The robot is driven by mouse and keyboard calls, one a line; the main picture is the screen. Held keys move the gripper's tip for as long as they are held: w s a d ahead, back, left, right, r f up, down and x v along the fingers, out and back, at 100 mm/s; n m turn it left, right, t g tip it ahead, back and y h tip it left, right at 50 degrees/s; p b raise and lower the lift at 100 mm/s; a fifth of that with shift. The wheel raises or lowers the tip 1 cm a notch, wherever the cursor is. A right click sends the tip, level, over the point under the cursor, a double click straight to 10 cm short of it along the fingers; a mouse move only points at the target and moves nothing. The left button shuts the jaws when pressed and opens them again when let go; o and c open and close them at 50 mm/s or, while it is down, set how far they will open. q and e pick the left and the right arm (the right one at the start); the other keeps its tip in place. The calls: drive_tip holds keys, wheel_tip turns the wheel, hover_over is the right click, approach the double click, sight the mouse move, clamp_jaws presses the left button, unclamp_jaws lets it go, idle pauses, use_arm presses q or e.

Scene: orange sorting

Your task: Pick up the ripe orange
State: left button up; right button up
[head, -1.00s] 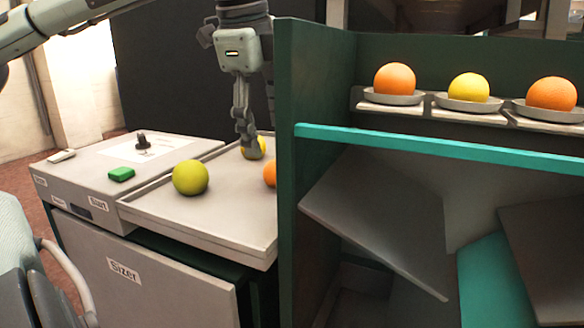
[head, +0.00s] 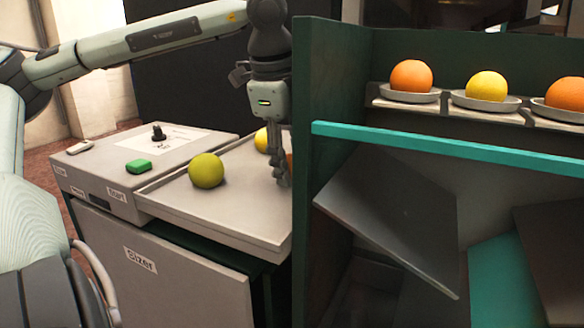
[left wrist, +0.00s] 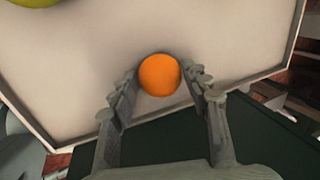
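The ripe orange (left wrist: 160,75) is on the light grey tray (left wrist: 80,70) in the left wrist view. My left gripper (left wrist: 161,80) points down with its fingers apart on either side of this orange. Narrow gaps show beside the fruit. In the head view, my left gripper (head: 281,180) is low over the right part of the tray (head: 215,222). Only a sliver of the orange (head: 289,158) shows behind its fingers and the green panel. My right gripper is in neither view.
A yellow-green fruit (head: 206,170) and a yellow fruit (head: 262,140) also lie on the tray. A tall green panel (head: 325,80) stands close to my left gripper's right. Fruits sit in grey cups (head: 408,97) on a shelf. A green button (head: 138,166) is at left.

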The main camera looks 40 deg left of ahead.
use_arm(q)
drive_tip(key=c, duration=0.7)
drive_tip(key=shift+o, duration=0.2)
drive_tip(key=shift+r, duration=0.1)
